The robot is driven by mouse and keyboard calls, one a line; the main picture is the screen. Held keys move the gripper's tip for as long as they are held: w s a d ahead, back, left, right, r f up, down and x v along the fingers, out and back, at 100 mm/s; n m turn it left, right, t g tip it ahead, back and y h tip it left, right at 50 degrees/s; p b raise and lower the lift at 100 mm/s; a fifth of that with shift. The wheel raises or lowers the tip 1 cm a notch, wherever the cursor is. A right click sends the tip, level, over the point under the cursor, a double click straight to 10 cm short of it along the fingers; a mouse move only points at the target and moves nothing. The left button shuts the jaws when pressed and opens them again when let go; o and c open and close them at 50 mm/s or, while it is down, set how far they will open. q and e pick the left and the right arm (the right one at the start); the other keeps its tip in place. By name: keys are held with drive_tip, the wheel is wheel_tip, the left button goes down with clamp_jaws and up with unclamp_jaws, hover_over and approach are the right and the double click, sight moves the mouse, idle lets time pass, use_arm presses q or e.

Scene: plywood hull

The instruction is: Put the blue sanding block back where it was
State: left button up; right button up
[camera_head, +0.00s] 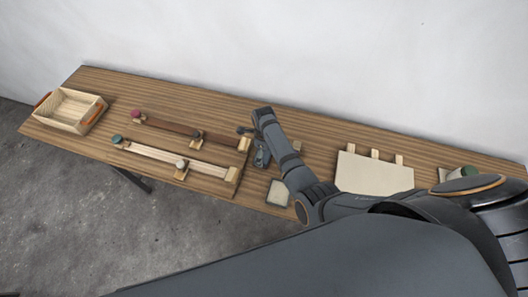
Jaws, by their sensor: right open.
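I cannot make out a blue sanding block; it may be hidden by my right arm or gripper. My right gripper (262,157) is open, low over the middle of the wooden table, just right of the end of two long wooden strips. It is small and dark here, and I cannot tell whether anything lies between its fingers. A pale square pad (278,193) lies on the table in front of the gripper. A small tan block (297,146) sits just right of my wrist. My left gripper is not in view.
The plywood table (330,125) runs along a white wall. A wooden crate (74,110) with orange handles stands at its left end. A dark strip (165,125) and a pale strip (155,153) carry small blocks and knobs. A cream panel (375,175) and a green-topped item (468,171) are at right.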

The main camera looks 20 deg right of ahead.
wheel_tip(320, 180, up, 4)
drive_tip(key=shift+w+r+p, duration=0.1)
drive_tip(key=shift+p, duration=0.95)
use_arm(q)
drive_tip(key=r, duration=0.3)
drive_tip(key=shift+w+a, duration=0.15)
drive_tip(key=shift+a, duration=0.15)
use_arm(e)
wheel_tip(320, 180, up, 7)
drive_tip(key=shift+r, duration=0.2)
